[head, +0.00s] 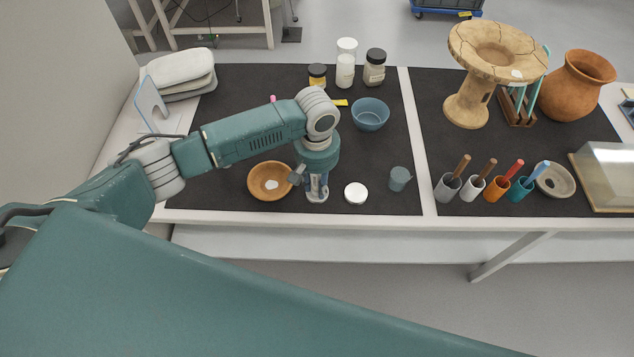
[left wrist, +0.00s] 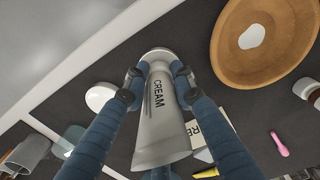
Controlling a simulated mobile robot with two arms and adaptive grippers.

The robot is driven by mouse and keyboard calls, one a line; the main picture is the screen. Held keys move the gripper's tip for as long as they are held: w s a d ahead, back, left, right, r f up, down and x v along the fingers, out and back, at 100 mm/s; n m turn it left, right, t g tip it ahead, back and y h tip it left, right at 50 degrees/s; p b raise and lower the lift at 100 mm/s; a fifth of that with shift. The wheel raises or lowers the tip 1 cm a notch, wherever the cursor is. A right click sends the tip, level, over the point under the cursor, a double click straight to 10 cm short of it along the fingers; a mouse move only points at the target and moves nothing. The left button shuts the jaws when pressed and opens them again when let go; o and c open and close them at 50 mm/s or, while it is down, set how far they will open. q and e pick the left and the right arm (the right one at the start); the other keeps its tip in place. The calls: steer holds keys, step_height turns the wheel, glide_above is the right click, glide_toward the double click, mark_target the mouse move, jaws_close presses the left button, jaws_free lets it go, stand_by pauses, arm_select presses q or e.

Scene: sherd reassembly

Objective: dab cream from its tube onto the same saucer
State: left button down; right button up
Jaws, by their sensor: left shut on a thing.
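My left gripper (head: 316,188) is shut on the cream tube (left wrist: 163,125), a grey-white tube with CREAM lettered on its side. In the left wrist view the two blue fingers (left wrist: 158,78) press on it from both sides. The orange-brown saucer (head: 256,191) lies just left of the gripper in the head view and carries a white patch (head: 271,185). In the left wrist view the saucer (left wrist: 228,58) is at upper right, apart from the tube. The tube is mostly hidden behind the gripper in the head view. My right gripper is not in view.
A white disc (head: 355,193) and a grey-blue cup (head: 399,179) stand right of the gripper. A blue bowl (head: 370,114) and several jars (head: 375,68) are behind. Cups with tools (head: 448,186) stand on the right mat.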

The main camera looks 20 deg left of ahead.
mark_target(317, 179)
arm_select(q)
steer(key=shift+s+f, duration=0.1)
steer(key=shift+f, duration=0.05)
stand_by(0.7)
step_height(317, 179, up, 5)
steer(key=p, duration=0.6)
steer(key=shift+f, duration=0.1)
